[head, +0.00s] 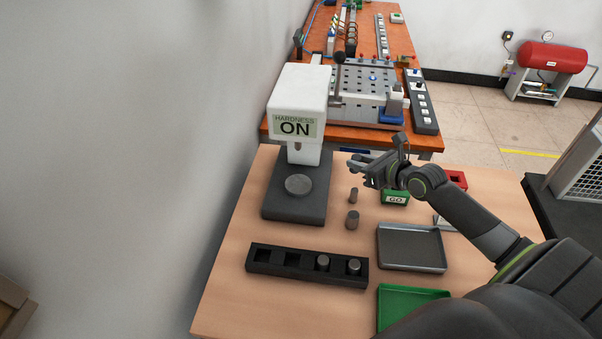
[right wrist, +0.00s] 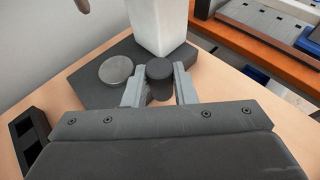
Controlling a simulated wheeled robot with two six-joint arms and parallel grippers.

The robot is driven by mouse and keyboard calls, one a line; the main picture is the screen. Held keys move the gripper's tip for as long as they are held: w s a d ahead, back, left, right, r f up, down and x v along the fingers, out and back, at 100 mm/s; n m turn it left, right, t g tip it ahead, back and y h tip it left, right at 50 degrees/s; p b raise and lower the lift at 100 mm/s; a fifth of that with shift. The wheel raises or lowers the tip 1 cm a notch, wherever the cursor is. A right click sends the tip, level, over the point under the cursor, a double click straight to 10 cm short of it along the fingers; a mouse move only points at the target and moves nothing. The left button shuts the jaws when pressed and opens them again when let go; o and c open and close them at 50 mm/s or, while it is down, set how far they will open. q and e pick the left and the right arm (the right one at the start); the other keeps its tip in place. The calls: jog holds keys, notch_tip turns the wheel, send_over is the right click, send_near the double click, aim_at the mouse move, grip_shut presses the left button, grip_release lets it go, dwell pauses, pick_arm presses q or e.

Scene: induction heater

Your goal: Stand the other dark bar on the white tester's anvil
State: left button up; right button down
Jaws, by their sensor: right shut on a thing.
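The white tester (head: 298,105) reads "HARDNESS ON". Its anvil (head: 298,185) is a round grey disc on the dark base, with nothing on it; it also shows in the right wrist view (right wrist: 117,69). My right gripper (head: 358,168) is to the right of the tester's column. In the right wrist view its fingers are shut on a dark bar (right wrist: 160,72), held upright beside the anvil. In the head view two short dark bars show below the gripper, one nearer it (head: 353,195) and one lower (head: 352,220); I cannot tell whether the nearer one is free. My left gripper is not in view.
A black rack (head: 307,279) in front of the tester holds two grey cylinders in its right sockets; its left sockets look empty. A grey tray (head: 411,264), a green tray (head: 384,317), a green "GO" box (head: 396,197) and a red box (head: 457,178) are at the right.

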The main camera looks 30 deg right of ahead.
jog(key=w+a+f, duration=0.1)
jog(key=w+a, duration=0.2)
jog(key=a, duration=0.1)
jog(key=w+a+p, duration=0.1)
jog(key=w+a, duration=0.2)
jog(key=a, duration=0.1)
jog(key=w+a+f, duration=0.1)
jog(key=w+a, duration=0.2)
jog(key=a, duration=0.1)
jog(key=shift+f, duration=0.3)
notch_tip(320, 180, down, 4)
jog(key=shift+r, duration=0.1)
jog(key=shift+w+a+f, duration=0.15)
jog(key=shift+f, duration=0.1)
jog(key=shift+f, duration=0.35)
jog(key=c, duration=1.2)
grip_release()
